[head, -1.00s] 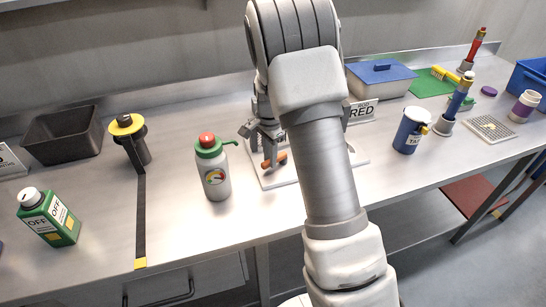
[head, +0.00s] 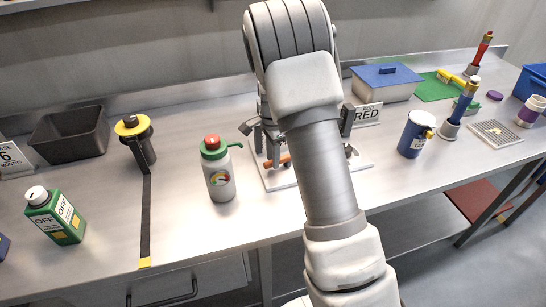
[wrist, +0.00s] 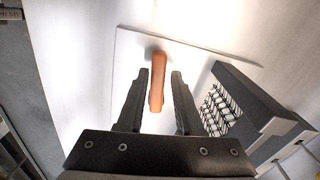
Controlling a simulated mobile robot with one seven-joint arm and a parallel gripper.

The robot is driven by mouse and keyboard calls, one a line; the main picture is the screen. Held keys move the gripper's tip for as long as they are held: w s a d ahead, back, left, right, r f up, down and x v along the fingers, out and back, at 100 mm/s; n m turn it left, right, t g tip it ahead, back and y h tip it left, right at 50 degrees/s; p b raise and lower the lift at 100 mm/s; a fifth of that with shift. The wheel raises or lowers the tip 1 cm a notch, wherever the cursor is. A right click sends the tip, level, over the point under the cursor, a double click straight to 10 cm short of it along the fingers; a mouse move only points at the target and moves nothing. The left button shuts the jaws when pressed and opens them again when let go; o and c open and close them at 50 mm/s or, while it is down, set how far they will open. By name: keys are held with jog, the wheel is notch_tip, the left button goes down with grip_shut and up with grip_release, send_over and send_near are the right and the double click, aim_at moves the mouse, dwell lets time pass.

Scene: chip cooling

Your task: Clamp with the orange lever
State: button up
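The orange lever (wrist: 157,80) stands out in the wrist view, above a white plate (wrist: 195,62). My gripper (wrist: 159,75) is open, with one dark finger on each side of the lever. Narrow gaps show between lever and fingers. In the head view the lever (head: 279,160) shows just left of my forearm, on a white base plate (head: 281,182) on the bench. My arm hides much of the clamp fixture and most of my gripper there. In the wrist view, a dark block (wrist: 245,100) with a ribbed patch stands right of the fingers.
Bare bench (head: 185,215) lies between the bottle and the black strip (head: 146,210).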

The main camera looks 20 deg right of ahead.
jog(key=shift+o, duration=1)
notch_tip(320, 180, up, 17)
jog(key=shift+r+p, duration=0.2)
jog(key=shift+p, duration=0.2)
jog(key=shift+s, duration=0.1)
